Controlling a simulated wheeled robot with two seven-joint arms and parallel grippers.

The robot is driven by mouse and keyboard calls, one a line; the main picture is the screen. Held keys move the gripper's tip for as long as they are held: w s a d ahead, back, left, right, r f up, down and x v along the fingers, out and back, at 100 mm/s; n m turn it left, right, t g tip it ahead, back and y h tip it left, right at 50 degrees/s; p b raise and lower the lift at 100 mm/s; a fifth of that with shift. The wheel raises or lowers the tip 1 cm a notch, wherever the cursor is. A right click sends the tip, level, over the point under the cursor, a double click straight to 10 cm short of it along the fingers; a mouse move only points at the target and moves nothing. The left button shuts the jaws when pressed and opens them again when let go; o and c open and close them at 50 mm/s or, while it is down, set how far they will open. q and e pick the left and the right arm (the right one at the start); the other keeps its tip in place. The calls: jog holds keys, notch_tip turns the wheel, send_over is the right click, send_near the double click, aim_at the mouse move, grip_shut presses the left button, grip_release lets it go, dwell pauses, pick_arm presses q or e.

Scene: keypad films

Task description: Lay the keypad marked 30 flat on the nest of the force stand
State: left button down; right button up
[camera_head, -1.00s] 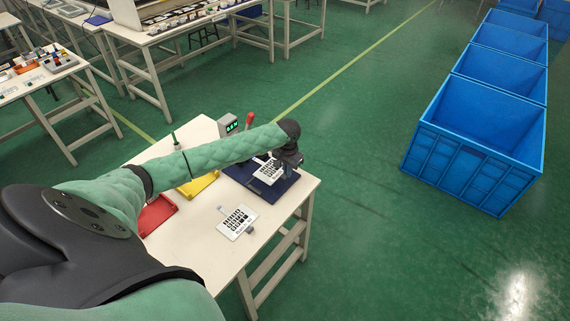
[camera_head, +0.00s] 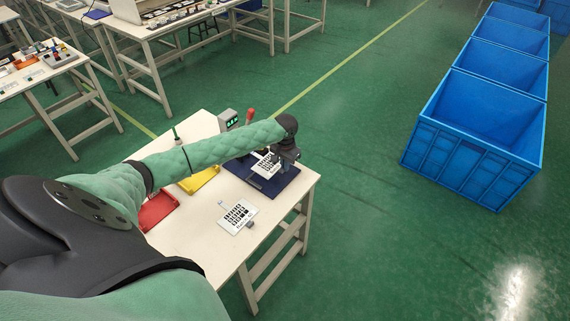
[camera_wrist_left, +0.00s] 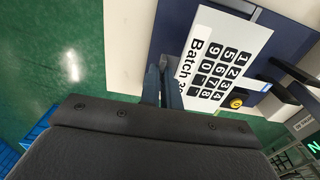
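A white keypad (camera_head: 265,162) with black keys is over the dark blue base of the force stand (camera_head: 285,186). In the left wrist view the keypad (camera_wrist_left: 225,65) reads "Batch 3" and the last digit is partly covered by a finger. My left gripper (camera_head: 287,158) is at its label edge, with the fingers (camera_wrist_left: 164,80) close together and shut on it there. The keypad covers the nest, and I cannot tell whether it touches it. A second white keypad (camera_head: 238,216) lies on the table to the front left, its marking too small to read. My right gripper is not in view.
The stand has a grey display box (camera_head: 228,119) and a red-handled lever (camera_head: 250,116). A red tray (camera_head: 157,210) and a yellow tray (camera_head: 200,180) sit left on the white table (camera_head: 205,235), partly under my arm. Blue crates (camera_head: 470,160) stand on the floor at right.

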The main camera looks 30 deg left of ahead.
aim_at(285, 180)
pick_arm(q)
jog(key=shift+f, duration=2.7)
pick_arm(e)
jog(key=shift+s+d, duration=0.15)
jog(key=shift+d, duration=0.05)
pick_arm(q)
jog(key=shift+f, duration=0.15)
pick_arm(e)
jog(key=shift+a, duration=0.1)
